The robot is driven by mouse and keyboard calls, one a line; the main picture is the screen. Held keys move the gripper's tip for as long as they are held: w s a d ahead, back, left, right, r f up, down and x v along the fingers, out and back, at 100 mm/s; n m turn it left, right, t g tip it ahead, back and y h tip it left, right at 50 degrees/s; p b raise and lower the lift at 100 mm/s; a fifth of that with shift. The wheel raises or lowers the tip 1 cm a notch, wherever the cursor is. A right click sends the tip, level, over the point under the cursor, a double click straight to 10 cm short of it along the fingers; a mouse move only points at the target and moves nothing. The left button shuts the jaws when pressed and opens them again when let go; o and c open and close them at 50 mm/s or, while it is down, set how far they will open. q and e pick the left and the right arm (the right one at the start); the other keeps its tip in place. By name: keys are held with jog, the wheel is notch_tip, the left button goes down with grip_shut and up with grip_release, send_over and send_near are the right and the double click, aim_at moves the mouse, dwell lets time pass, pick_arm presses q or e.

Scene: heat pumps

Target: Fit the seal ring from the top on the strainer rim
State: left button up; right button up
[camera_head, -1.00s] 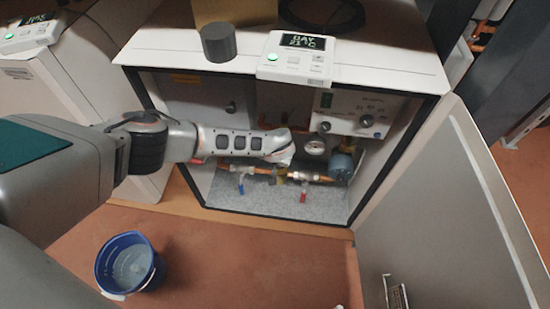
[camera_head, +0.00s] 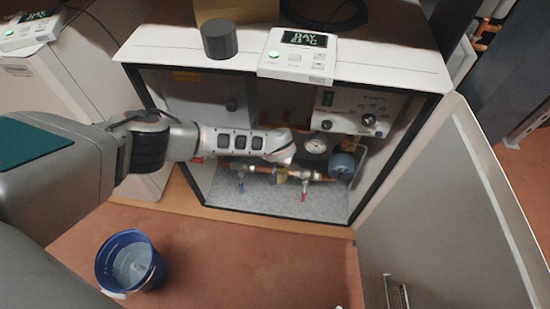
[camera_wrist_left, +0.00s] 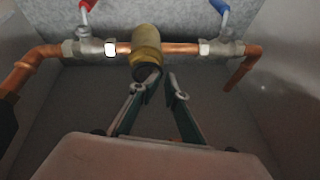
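The brass strainer (camera_wrist_left: 146,44) sits in the copper pipe run inside the open heat pump cabinet. In the left wrist view its dark round lower end (camera_wrist_left: 147,72) faces the camera. I cannot tell a separate seal ring from this dark rim. My left gripper (camera_wrist_left: 166,77) is close to the strainer's end, its left fingertip overlapping or next to the dark rim. The fingertips stand a little apart, with nothing clearly seen between them. In the head view my left gripper (camera_head: 285,161) is in front of the pipes and mostly hidden by its own wrist. My right gripper is not in view.
Valves with a red handle (camera_wrist_left: 88,6) and a blue handle (camera_wrist_left: 219,7) flank the strainer. A gauge (camera_head: 316,145) and blue pump (camera_head: 342,166) are to the right. The cabinet door (camera_head: 440,220) stands open. A blue bucket (camera_head: 105,271) stands on the floor at lower left.

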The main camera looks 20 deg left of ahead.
pick_arm(q)
jog(key=shift+d, duration=0.1)
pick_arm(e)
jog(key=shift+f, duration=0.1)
pick_arm(q)
jog(key=o, duration=0.6)
jog(key=shift+d, duration=0.1)
jog(key=v, duration=0.7)
jog(key=shift+s+r, duration=0.3)
jog(key=shift+r, duration=0.05)
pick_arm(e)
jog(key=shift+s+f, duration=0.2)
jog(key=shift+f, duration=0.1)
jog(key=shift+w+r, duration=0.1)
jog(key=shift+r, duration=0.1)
